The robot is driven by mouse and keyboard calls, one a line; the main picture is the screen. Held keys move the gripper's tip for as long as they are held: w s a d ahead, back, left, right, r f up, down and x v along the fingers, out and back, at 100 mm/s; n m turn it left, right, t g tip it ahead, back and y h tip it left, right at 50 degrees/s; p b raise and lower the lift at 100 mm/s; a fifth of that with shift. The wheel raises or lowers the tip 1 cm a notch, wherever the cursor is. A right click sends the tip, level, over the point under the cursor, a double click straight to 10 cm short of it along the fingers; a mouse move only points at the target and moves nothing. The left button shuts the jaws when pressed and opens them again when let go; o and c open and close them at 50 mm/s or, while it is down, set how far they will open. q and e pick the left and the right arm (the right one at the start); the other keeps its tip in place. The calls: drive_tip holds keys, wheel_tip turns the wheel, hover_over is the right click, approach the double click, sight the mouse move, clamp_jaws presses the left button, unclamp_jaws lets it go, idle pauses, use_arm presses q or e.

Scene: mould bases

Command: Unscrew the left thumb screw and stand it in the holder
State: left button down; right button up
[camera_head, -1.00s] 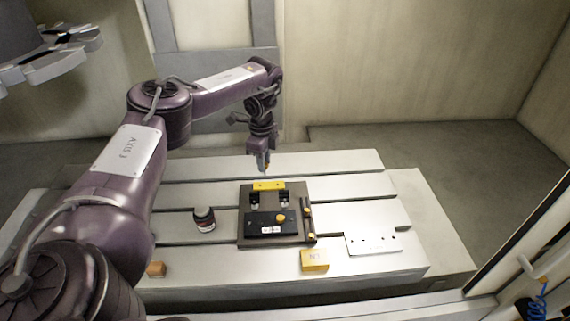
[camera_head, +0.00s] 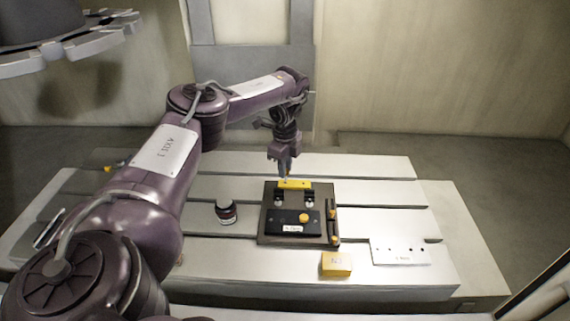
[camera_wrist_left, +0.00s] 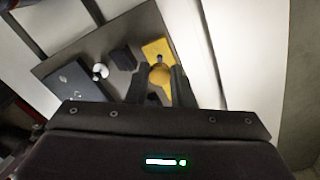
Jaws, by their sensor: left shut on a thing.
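My left gripper (camera_head: 285,176) points down at the left part of the yellow bar (camera_head: 296,184), at the back of the dark mould base (camera_head: 265,238). In the left wrist view its fingers (camera_wrist_left: 157,88) are shut on a round yellow thumb screw (camera_wrist_left: 160,75), next to the yellow bar (camera_wrist_left: 157,47). I cannot tell whether the screw's lower end is in the bar. Another orange knob (camera_head: 304,217) sits on the black front block (camera_head: 285,219). A white plate with several holes (camera_head: 400,252), perhaps the holder, lies to the right. My right gripper is not seen.
A yellow block (camera_head: 336,265) lies in front. A dark strip with orange parts (camera_head: 333,228) runs along the base's right side. The slotted table is clear at the back right.

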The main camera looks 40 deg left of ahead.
use_arm(q)
drive_tip(key=shift+f, duration=0.15)
drive_tip(key=shift+p, duration=0.55)
idle(0.5)
drive_tip(key=shift+f, duration=0.1)
drive_tip(key=shift+f, duration=0.35)
idle(0.7)
drive_tip(key=shift+f, duration=0.1)
drive_tip(key=shift+f+b, duration=0.5)
drive_tip(key=shift+f, duration=0.45)
